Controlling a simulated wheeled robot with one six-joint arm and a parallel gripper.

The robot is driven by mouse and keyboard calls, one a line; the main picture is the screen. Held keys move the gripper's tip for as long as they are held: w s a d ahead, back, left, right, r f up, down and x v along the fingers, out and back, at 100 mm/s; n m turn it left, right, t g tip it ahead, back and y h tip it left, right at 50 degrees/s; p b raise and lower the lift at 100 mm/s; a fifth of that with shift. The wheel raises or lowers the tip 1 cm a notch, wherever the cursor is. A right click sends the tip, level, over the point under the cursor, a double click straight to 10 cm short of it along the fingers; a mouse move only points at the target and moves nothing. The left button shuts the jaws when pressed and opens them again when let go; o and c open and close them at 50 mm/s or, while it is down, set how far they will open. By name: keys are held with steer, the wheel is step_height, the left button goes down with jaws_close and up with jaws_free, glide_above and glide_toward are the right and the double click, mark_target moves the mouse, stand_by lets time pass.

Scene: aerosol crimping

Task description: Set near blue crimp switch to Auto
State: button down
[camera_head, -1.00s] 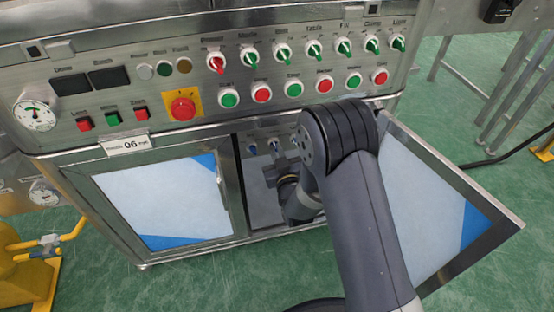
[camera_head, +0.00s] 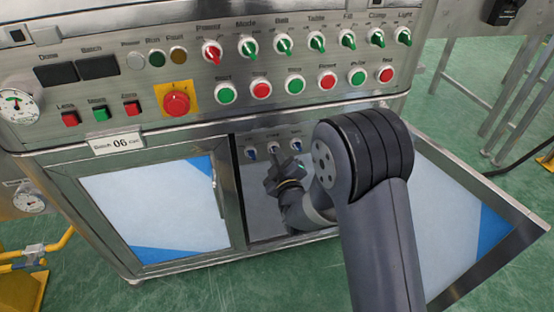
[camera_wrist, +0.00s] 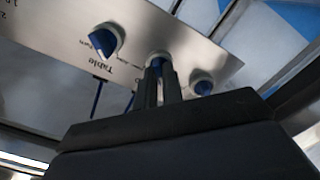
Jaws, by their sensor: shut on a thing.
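Three blue switches sit in a row on a metal panel inside the open cabinet. In the head view they are the left one (camera_head: 250,153), the middle one (camera_head: 273,149) and the right one (camera_head: 296,147). The wrist view looks at the panel upside down, with the middle blue switch (camera_wrist: 158,59) between two others. My gripper (camera_wrist: 157,72) is shut on the middle switch, which its fingers partly hide. The label "Table" stands by the blue switch (camera_wrist: 104,40) at left there; the middle label is too small to read surely. My gripper (camera_head: 271,166) also shows in the head view.
The left cabinet door (camera_head: 155,210) is closed. The right door (camera_head: 465,215) stands open beside my arm. The upper panel holds red and green selectors, push buttons and a red emergency stop (camera_head: 176,103). The cabinet frame surrounds my forearm closely.

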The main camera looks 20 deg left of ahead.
steer(key=shift+s+f, duration=0.1)
steer(key=shift+f, duration=0.05)
steer(key=c, duration=1.5)
jaws_free()
steer(key=shift+c, duration=0.2)
steer(key=p+v, duration=0.2)
steer(key=v, duration=0.8)
steer(key=shift+s+d, duration=0.2)
steer(key=shift+s, duration=0.15)
steer(key=shift+w, duration=0.1)
steer(key=b+x, duration=0.2)
steer(key=x, duration=0.8)
steer(key=shift+w+a, duration=0.2)
steer(key=shift+w, duration=0.15)
steer(key=shift+s, duration=0.1)
